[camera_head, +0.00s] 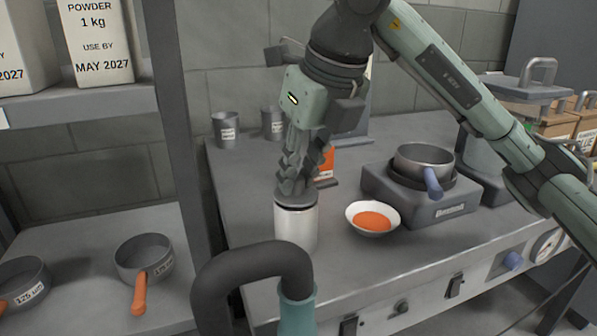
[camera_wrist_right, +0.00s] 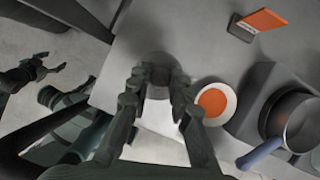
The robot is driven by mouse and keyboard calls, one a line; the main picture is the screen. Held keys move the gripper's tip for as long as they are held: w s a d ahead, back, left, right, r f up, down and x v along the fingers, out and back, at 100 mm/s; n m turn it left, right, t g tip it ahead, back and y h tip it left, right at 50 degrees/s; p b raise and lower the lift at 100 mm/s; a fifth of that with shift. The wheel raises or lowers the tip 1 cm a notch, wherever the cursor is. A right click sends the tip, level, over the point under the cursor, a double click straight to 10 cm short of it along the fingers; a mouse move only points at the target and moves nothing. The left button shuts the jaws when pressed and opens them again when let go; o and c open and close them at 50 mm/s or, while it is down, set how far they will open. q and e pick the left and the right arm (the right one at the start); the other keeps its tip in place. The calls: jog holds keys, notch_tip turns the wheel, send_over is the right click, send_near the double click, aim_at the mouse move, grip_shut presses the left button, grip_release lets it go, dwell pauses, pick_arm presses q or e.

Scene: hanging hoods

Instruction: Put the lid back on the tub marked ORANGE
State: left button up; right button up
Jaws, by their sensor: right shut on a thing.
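My right gripper (camera_head: 293,187) points down and is shut on a grey lid (camera_head: 297,201). The lid is over the mouth of a white tub (camera_head: 296,230); a dark line shows between them, and I cannot tell whether the lid is seated or just above. The tub stands upright near the bench's front edge. No lettering shows on its visible side. In the right wrist view, the fingers (camera_wrist_right: 158,88) reach over the tub (camera_wrist_right: 160,120). A dark gripper, seemingly my left one (camera_wrist_right: 36,70), shows small at the far left; its jaws are unclear.
A white bowl of orange powder (camera_head: 372,218) stands close right of the tub. An orange card (camera_head: 326,163) is behind. A pan (camera_head: 424,160) sits on a hotplate (camera_head: 440,208). Two grey cups (camera_head: 226,130) are at the back. A black curved tube (camera_head: 250,262) crosses the front.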

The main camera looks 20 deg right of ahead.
jog(key=o, duration=0.9)
jog(key=o, duration=0.5)
jog(key=shift+c, duration=0.2)
jog(key=shift+r+p, duration=2.35)
jog(key=shift+r, duration=1.2)
jog(key=shift+c, duration=0.3)
